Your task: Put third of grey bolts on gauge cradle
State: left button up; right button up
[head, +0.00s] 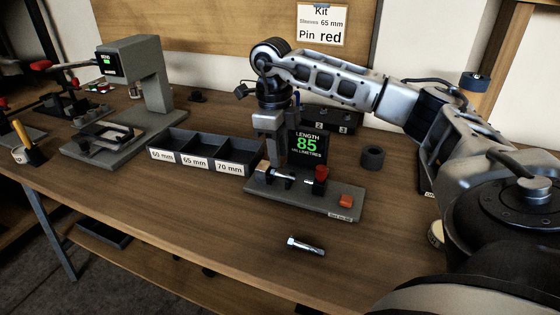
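The length gauge (318,203) stands mid-table, its display (307,147) reading 85 millimetres in green. A grey bolt (285,176) lies across the gauge cradle, between a dark block and a red-topped block. My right gripper (268,164) points down over the left end of this bolt. Its fingers overlap in this view, so I cannot tell whether they grip the bolt. Another grey bolt (305,246) lies on the table in front of the gauge. My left gripper is out of view.
A dark three-part tray (205,155) labelled 60, 65 and 70 mm looks empty, left of the gauge. A grey press-like machine (146,75) stands farther left. A dark ring (373,157) sits right of the gauge. The front table area is mostly clear. A card (321,24) reads sleeves 65 mm, pin red.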

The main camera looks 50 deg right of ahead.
aim_at(277, 172)
notch_tip(277, 172, up, 8)
jog(key=shift+w+p, duration=0.25)
jog(key=shift+p, duration=0.15)
jog(key=shift+f, duration=0.2)
